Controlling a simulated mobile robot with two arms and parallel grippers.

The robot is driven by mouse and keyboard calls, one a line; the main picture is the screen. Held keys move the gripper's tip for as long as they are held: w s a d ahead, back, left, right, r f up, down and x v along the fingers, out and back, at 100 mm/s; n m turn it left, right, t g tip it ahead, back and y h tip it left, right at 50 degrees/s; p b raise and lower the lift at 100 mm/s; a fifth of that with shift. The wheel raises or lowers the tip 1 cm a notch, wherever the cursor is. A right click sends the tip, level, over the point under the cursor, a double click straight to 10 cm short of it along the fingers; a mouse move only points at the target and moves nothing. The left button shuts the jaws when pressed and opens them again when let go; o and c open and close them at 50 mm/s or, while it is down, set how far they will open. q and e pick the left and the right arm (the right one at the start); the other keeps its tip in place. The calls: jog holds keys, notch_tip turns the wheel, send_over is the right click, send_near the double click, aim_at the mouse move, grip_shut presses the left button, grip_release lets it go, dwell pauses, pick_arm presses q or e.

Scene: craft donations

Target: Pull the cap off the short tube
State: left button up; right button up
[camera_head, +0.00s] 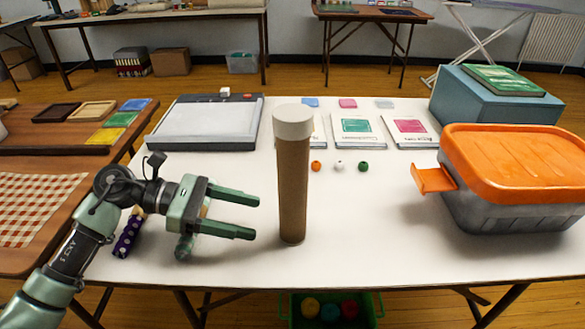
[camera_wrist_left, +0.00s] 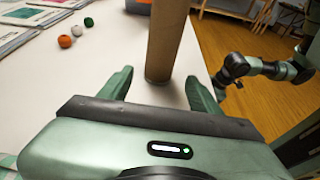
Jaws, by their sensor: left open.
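A brown cardboard tube (camera_head: 292,190) stands upright on the white table, with a wide white cap (camera_head: 293,121) on its top end. The tube's lower part also shows in the left wrist view (camera_wrist_left: 166,40); its cap is out of that picture. My left gripper (camera_head: 256,218) is open and empty, low over the table just left of the tube. Its fingers point toward the tube's lower part, and the tube appears beyond the fingertips in the wrist view. My right arm (camera_wrist_left: 262,68) shows at the right of the wrist view, but its gripper is not visible.
An orange-lidded bin (camera_head: 515,205) stands right of the tube. Small balls (camera_head: 339,166), booklets (camera_head: 357,131) and a light board (camera_head: 205,123) lie behind. A purple dotted item (camera_head: 128,237) lies by my left arm. The table's front middle is clear.

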aim_at(282, 223)
pick_arm(q)
jog(key=p+x, duration=0.1)
jog(key=x, duration=0.3)
jog(key=shift+d, duration=0.35)
pick_arm(e)
notch_tip(282, 223, down, 6)
pick_arm(q)
jog(key=b+x, duration=0.1)
jog(key=x, duration=0.2)
jog(key=shift+f, duration=0.15)
jog(key=shift+d+f, duration=0.1)
jog(key=shift+d, duration=0.35)
pick_arm(e)
jog(key=shift+r, duration=2.6)
